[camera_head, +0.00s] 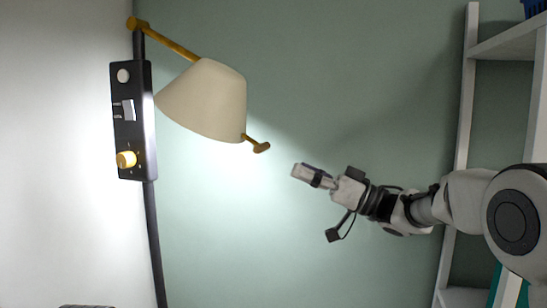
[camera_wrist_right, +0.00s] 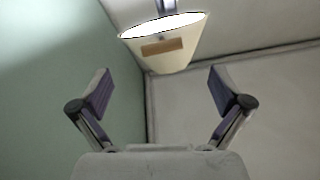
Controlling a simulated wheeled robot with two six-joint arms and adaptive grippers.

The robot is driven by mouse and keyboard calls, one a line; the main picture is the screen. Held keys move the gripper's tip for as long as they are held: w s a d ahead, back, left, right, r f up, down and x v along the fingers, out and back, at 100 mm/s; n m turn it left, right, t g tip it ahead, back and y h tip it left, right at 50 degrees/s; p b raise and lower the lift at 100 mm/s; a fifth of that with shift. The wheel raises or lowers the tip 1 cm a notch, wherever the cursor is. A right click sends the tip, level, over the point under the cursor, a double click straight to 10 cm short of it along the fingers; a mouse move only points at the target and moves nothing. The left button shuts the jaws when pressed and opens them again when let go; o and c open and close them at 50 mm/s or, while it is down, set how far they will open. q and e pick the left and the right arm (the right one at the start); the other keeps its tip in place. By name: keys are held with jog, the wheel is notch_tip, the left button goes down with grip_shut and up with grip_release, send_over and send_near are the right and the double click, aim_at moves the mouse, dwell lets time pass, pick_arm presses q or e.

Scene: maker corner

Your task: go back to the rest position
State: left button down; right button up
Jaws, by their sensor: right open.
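My right gripper (camera_head: 298,171) reaches in from the right in the head view, in front of the green wall. It is empty. In the right wrist view its two fingers (camera_wrist_right: 161,92) stand wide apart with nothing between them. A lit lamp with a cream shade (camera_head: 205,98) is up and to the left of the gripper, with a visible gap between them in the head view. The shade also shows beyond the fingers in the right wrist view (camera_wrist_right: 165,54). My left gripper is not in view.
A pale shelf unit (camera_head: 465,100) stands at the right, behind my right arm. The green wall (camera_head: 330,60) between is bare.

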jog(key=shift+v, duration=1.15)
jog(key=shift+a, duration=0.1)
